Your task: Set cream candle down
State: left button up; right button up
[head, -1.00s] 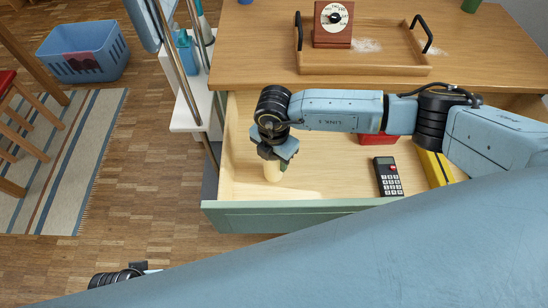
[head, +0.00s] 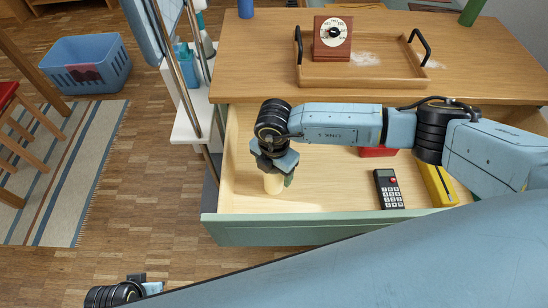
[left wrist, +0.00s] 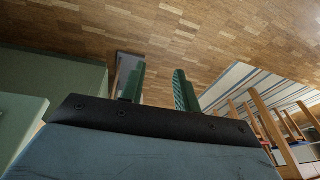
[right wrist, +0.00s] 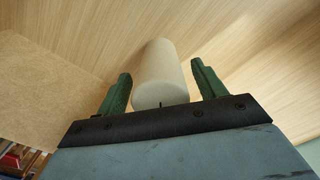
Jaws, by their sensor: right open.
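The cream candle (head: 273,184) stands upright in the front left part of the open drawer (head: 330,232), apparently on its floor. My right gripper (head: 275,172) is above it, pointing down, with its fingers on either side of the candle. In the right wrist view the candle (right wrist: 158,72) sits between the two green fingers, with gaps on both sides, so the gripper (right wrist: 161,68) is open. My left gripper (left wrist: 160,75) is open and empty over the floor, away from the drawer. In the head view only part of its arm shows at the bottom left.
The drawer also holds a black calculator (head: 389,188), a yellow item (head: 437,183) and a red item (head: 378,152) partly behind my right arm. A wooden tray (head: 365,77) with a brown timer (head: 332,38) is on the desktop. A shelf stand (head: 188,125) is left of the drawer.

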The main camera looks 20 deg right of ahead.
notch_tip(320, 180, up, 11)
jog(key=p, duration=0.3)
pick_arm(q)
jog(key=s+a+f, duration=0.4)
jog(key=f, duration=0.4)
jog(key=shift+f+g, duration=0.2)
jog(key=shift+g, duration=0.2)
pick_arm(e)
jog(key=shift+r, duration=0.55)
